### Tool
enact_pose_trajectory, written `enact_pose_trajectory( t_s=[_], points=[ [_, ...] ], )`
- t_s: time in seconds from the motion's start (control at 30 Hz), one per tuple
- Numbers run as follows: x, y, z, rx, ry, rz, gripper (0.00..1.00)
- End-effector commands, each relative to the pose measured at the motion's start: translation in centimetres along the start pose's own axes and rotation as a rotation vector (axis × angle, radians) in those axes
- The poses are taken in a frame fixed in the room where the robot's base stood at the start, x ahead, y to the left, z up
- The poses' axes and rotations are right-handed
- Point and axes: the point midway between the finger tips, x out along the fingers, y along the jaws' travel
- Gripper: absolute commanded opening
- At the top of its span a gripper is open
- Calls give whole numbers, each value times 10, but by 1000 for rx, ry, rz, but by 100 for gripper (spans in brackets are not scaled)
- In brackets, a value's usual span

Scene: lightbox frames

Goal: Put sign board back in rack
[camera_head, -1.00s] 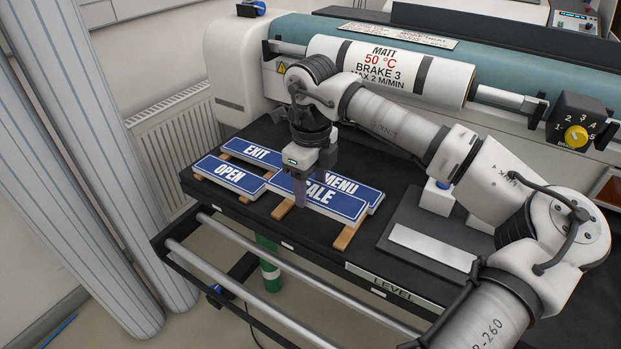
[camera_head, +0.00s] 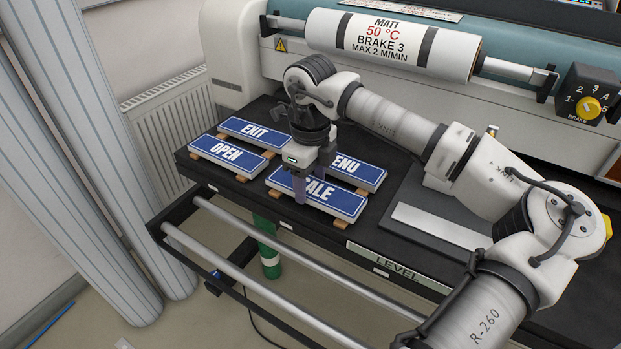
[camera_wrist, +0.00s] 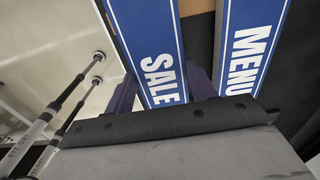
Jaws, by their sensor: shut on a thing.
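The blue SALE sign board (camera_head: 341,203) lies flat, low over wooden slats at the front of the black table. My gripper (camera_head: 312,190) points down over it and is shut on it, with one finger at each long edge. The wrist view shows the SALE board (camera_wrist: 150,45) between the two fingers (camera_wrist: 160,88). The MENU board (camera_head: 366,177) lies just behind it, separated by a narrow gap in the wrist view. The EXIT board (camera_head: 240,128) and OPEN board (camera_head: 210,147) lie on slats to the left. I cannot tell whether the SALE board touches its slats.
A laminator with a white roll (camera_head: 400,45) stands behind the table. A flat pale plate (camera_head: 435,226) lies on the table to the right. Metal rails (camera_head: 255,262) run along the front below the table edge. Column-like rolls (camera_head: 75,170) stand at the left.

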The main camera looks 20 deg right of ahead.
Motion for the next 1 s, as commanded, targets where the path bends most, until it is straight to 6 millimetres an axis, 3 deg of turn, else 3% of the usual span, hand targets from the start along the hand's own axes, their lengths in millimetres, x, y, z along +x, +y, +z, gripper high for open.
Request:
enact_pose_trajectory(
  t_s=[0.07,0.1,0.3,0.67,0.77,1.0],
  points=[
    [0,0,0,0,0,0,28],
    [0,0,0,0,0,0,58],
    [0,0,0,0,0,0,81],
    [-7,0,0,0,0,-1,81],
    [-22,-1,0,1,0,-3,81],
    [-77,-1,0,2,0,-4,81]
  ],
)
